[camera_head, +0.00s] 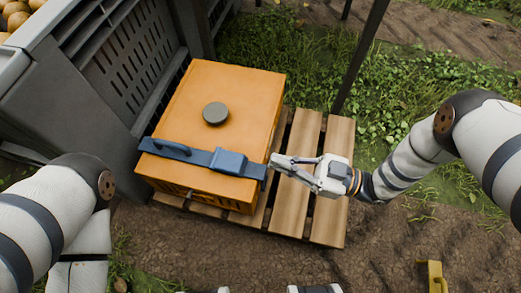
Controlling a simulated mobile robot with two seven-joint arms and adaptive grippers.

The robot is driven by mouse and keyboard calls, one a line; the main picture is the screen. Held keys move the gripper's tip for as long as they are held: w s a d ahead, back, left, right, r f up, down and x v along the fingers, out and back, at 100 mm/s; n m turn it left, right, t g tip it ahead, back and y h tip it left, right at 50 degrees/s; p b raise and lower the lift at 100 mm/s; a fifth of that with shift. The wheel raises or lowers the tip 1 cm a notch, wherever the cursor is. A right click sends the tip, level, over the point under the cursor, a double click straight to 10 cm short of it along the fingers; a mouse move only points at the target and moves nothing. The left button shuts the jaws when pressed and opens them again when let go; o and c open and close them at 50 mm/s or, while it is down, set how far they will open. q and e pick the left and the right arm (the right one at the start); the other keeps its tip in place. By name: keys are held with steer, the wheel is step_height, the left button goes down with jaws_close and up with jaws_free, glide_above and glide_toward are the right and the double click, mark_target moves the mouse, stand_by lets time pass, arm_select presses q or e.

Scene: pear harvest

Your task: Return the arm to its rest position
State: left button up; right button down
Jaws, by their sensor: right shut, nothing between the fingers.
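My right arm comes in from the right. Its gripper (276,164) is shut and empty, over the wooden pallet (326,190). Its fingertips are close to the right side of an orange box (243,99), near the end of the blue bar; I cannot tell whether they touch. My left arm (42,222) is bent at the lower left, and its gripper is out of view.
The orange box has a dark round cap (215,113) and a blue bar with a handle (205,159). A grey slatted crate (130,60) stands at left. A dark post (362,52) rises behind the pallet. Bare soil (290,262) lies in front. A yellow object (434,277) is lower right.

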steer(key=shift+s+d+f, duration=0.15)
steer(key=shift+d, duration=0.2)
steer(key=shift+s+d+f, duration=0.15)
steer(key=shift+d, duration=0.2)
